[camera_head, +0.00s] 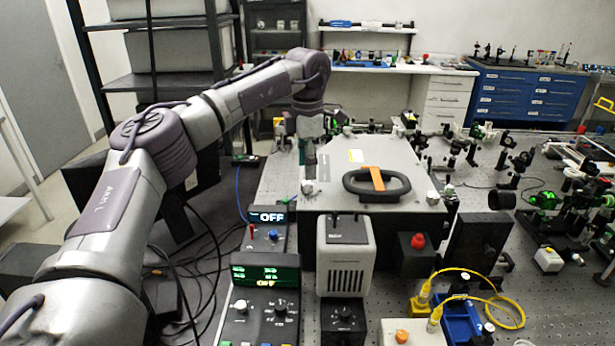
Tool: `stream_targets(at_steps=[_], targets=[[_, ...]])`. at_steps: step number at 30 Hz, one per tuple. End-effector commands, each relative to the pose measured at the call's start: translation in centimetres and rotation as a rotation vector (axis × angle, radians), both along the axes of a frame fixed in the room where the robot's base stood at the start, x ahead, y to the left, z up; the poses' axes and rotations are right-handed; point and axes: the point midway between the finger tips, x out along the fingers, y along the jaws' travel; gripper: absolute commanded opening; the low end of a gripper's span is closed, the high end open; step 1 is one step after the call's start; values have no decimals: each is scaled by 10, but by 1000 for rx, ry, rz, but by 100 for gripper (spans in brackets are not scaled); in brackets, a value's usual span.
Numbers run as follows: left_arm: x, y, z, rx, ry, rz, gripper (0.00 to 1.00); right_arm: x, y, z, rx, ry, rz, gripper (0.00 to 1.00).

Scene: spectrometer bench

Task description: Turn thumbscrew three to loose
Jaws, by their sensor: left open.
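The grey instrument lid (400,157) on the bench has a black loop handle (377,186) with an orange strip across it. A small pale thumbscrew (308,187) is at the lid's front left corner, and another (432,197) is at its front right corner. I cannot read any numbers on them. My left gripper (310,172) points down over the lid's left edge, just above and behind the front left thumbscrew. It is open and seems empty, though its fingertips are small and hard to make out. My right gripper is out of view.
A control box with an OFF display (268,217) and another with a green display (265,274) stand in front. A beige vented box (346,258) stands close before the lid. Optics mounts (545,200) crowd the right side. Yellow cables (500,290) loop at front right.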

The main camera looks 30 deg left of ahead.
Motion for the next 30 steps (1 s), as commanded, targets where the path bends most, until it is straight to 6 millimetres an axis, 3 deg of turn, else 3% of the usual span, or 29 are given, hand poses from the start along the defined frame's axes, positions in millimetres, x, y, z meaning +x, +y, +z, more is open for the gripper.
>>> stream_targets(at_steps=[8, 20, 30], targets=[[0, 0, -37, 0, 1, 1, 55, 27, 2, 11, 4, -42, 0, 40], [0, 0, -44, -1, -1, 0, 54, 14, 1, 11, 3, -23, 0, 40], [0, 0, -44, -1, -1, 0, 0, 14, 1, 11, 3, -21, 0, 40]])
